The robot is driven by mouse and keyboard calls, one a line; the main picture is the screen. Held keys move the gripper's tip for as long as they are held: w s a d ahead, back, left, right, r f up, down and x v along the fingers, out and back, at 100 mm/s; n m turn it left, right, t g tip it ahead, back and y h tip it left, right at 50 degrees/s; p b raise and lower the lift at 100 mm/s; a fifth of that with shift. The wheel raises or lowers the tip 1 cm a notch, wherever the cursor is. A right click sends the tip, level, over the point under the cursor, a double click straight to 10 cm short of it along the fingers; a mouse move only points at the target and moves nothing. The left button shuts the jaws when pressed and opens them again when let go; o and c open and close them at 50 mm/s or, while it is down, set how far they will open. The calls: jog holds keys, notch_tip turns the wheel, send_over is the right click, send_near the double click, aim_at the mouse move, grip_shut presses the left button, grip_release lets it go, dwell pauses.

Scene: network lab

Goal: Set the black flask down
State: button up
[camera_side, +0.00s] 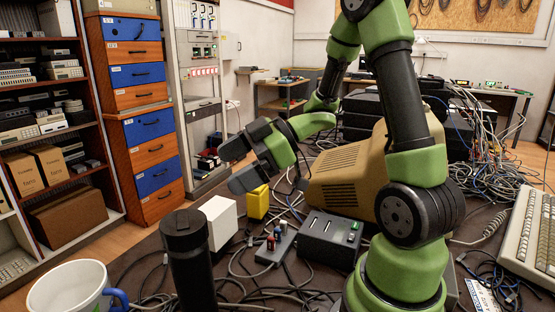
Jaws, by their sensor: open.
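The black flask (190,262) stands upright on the table at the lower middle-left, its lower end cut off by the picture's bottom edge. My gripper (232,168) is open, its two dark fingers pointing left. It is above and to the right of the flask in the picture, with nothing between the fingers. The fingers and the flask look apart. I cannot tell the exact depth between them.
A white mug (72,290) is left of the flask. A white box (218,222) and a yellow block (257,202) stand behind it. Loose cables, a grey power box (330,238) and a beige monitor (350,175) crowd the table; a keyboard (530,235) lies at right.

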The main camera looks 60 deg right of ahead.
jog(key=d+r+m+t+h, duration=0.2)
jog(key=d+r+m+h, duration=0.2)
jog(key=r+m+h, duration=0.6)
jog(key=s+a+f+m+g+y, duration=0.2)
jog(key=s+a+m+g+y, duration=0.1)
jog(key=s+a, duration=0.8)
jog(key=s+m+g, duration=0.1)
jog(key=s, duration=0.1)
jog(key=shift+s+f+y, duration=0.25)
jog(key=shift+s+y, duration=0.1)
jog(key=shift+y, duration=0.05)
